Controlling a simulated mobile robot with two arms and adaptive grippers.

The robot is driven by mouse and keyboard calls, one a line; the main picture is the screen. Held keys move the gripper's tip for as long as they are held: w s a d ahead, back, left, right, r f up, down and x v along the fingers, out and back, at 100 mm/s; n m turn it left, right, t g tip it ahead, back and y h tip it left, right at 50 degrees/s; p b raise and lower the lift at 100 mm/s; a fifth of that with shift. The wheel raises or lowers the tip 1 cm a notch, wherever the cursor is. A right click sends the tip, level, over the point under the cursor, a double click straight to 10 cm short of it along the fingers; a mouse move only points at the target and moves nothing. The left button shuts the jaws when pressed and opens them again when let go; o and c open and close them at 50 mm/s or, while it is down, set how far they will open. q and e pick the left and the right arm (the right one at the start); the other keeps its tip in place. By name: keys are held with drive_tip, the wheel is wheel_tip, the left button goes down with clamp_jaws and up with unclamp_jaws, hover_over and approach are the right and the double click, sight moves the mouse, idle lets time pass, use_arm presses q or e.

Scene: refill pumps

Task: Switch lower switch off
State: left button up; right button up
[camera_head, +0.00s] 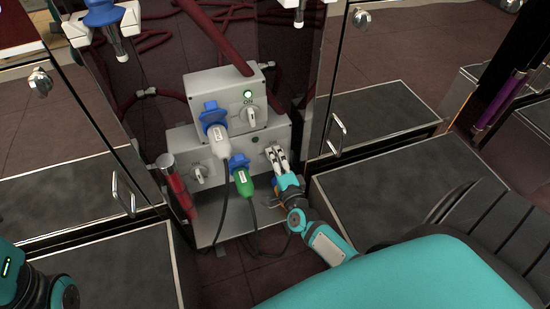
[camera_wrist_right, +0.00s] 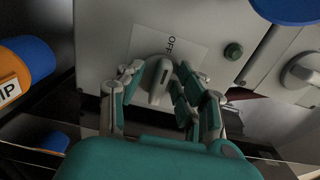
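The lower grey box (camera_head: 184,145) carries a rotary switch on its right side. In the right wrist view this grey switch knob (camera_wrist_right: 160,80) points along the label that reads OFF (camera_wrist_right: 190,52). The lamp (camera_wrist_right: 233,51) beside it is dark green and looks unlit. My right gripper (camera_head: 275,155) is at this switch; its fingers (camera_wrist_right: 157,82) stand on both sides of the knob with small gaps, so it looks open. In the head view the fingers hide most of the knob. My left gripper is not in view.
The upper box (camera_head: 195,85) has a switch (camera_head: 247,117) labelled ON and a lit green lamp (camera_head: 247,94). A blue-and-white plug (camera_head: 218,135) and a green plug (camera_head: 243,182) stick out left of my gripper. Open cabinet doors (camera_head: 350,70) flank the boxes.

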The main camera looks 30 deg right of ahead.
drive_tip(key=v, duration=1.2)
drive_tip(key=shift+r, duration=0.1)
idle(0.4)
